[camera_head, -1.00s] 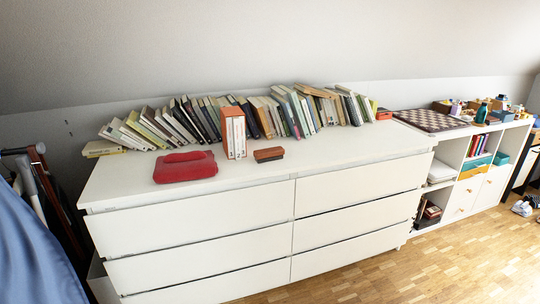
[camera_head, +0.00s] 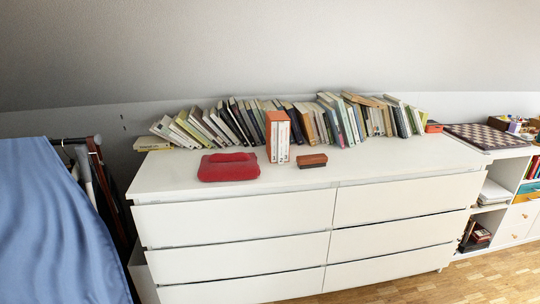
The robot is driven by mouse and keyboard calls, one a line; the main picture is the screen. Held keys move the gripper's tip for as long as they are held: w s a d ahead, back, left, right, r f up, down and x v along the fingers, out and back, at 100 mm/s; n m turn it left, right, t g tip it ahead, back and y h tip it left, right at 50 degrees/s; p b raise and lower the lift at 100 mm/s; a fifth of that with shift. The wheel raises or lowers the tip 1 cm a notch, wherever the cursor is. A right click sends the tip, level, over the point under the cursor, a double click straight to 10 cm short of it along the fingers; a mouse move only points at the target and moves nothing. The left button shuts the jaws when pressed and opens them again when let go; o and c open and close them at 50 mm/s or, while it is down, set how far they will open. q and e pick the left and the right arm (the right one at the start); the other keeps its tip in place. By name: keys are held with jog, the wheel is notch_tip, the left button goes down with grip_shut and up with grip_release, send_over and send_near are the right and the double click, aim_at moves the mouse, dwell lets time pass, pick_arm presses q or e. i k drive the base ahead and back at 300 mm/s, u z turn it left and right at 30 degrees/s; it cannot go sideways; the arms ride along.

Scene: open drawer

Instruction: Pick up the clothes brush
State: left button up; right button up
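The clothes brush (camera_head: 312,161) appears as a small brown block with a dark underside. Neither of my grippers is in view.
A red pouch (camera_head: 229,166) lies on the dresser left of the brush. A long row of leaning books (camera_head: 345,118) lines the back. The dresser's right top is clear. A blue cloth (camera_head: 58,220) hangs at the left. A shelf with a chequered board (camera_head: 487,136) stands at the right.

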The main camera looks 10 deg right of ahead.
aim_at(307, 161)
jog(key=u, duration=0.15)
jog(key=k, duration=0.4)
jog(key=z, duration=1.2)
jog(key=i, duration=1)
jog(key=u, duration=0.6)
jog(key=i, duration=0.8)
jog(key=u, duration=0.8)
